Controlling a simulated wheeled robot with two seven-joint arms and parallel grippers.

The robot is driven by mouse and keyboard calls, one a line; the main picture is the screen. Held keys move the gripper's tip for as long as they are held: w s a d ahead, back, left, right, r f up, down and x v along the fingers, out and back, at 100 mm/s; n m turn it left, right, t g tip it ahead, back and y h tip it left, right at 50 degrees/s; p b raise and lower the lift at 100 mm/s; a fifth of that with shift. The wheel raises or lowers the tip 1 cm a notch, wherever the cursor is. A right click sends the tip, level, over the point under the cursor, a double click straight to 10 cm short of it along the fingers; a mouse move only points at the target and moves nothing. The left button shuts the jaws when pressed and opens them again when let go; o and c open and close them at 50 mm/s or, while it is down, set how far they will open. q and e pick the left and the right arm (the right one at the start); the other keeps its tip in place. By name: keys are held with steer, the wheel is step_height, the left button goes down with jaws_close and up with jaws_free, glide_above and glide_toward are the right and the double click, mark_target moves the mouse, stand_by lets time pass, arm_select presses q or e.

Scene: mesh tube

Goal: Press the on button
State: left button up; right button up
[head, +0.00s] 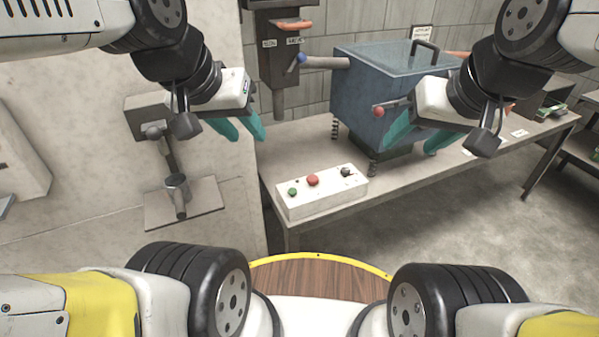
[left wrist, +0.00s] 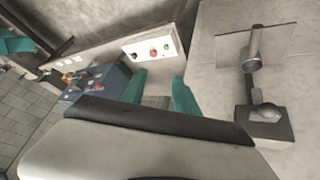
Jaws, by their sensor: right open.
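A white control box (head: 322,192) lies on the bench top. It carries a green button (head: 292,191) at its left end, a red button (head: 313,180) in the middle and a black knob (head: 346,171) at the right. The box also shows in the left wrist view (left wrist: 150,40), beyond my fingers. My left gripper (head: 248,138) has teal fingers spread apart with nothing between them. It hangs above and to the left of the box, apart from it. My right gripper (head: 407,150) is open and empty, in front of the blue machine, up and right of the box.
The blue machine (head: 362,92), with a clear lid and a red-knobbed lever (head: 379,111), stands on springs on the grey bench (head: 420,171). A metal bracket (head: 176,195) is on the pale wall at left. A round wooden top with a yellow rim (head: 320,260) is in front.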

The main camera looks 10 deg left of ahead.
stand_by(0.3)
arm_select(q)
steer(key=shift+w, duration=0.15)
steer(key=c, duration=0.6)
steer(key=shift+w, duration=0.3)
jaws_close()
steer(key=w+d+f+m+g+y, duration=0.1)
steer(key=w+d+f+m+g, duration=0.1)
steer(key=w+f+m, duration=0.3)
steer(key=w+d+f+m+g+y, duration=0.1)
steer(key=w+d+f+m+g, duration=0.2)
steer(key=w+f, duration=1.1)
steer(key=shift+w+m+g, duration=0.6)
steer(key=shift+w+m, duration=1.1)
steer(key=shift+w, duration=0.2)
